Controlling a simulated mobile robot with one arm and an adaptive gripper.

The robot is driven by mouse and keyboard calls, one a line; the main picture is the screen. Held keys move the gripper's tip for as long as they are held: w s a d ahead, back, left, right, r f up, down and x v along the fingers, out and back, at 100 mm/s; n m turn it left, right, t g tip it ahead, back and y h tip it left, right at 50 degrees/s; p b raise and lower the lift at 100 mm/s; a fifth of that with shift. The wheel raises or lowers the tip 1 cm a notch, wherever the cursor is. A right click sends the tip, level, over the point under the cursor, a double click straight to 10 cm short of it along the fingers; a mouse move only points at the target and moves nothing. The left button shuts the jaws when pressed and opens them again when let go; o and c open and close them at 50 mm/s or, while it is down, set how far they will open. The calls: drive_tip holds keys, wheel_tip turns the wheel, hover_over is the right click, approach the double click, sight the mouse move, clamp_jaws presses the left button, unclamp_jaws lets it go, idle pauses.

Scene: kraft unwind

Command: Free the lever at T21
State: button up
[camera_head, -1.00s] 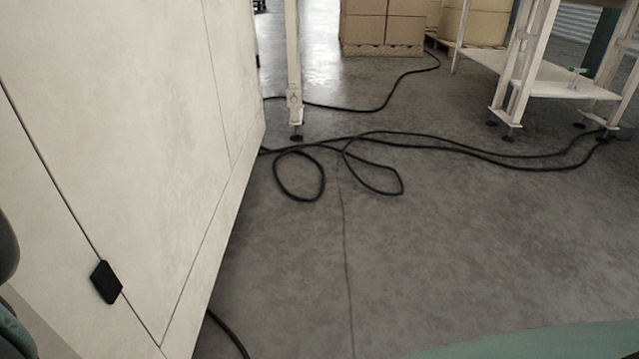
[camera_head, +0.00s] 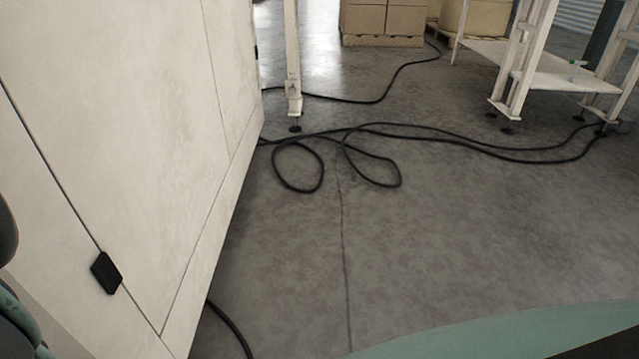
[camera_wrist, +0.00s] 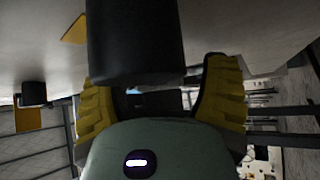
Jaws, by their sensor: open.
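My gripper (camera_wrist: 160,95) shows in the wrist view with its two yellow ribbed fingers spread apart. A large black cylinder (camera_wrist: 135,42) stands close in front of it, across the gap between the fingers. I cannot tell whether it touches a finger or lies between them. A smaller black cylinder (camera_wrist: 33,93) sits farther off at the left, by a yellow plate. I cannot tell whether either cylinder is the lever, and no T21 label is legible. The head view shows neither the gripper nor a lever.
A pale cabinet (camera_head: 130,130) with a black latch (camera_head: 106,272) fills the left of the head view. Black cable (camera_head: 300,188) lies looped across the floor. A white bench frame (camera_head: 510,85) stands at the right, cardboard boxes (camera_head: 382,20) behind.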

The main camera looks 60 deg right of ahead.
drive_tip(key=shift+s, duration=0.1)
clamp_jaws()
idle(0.5)
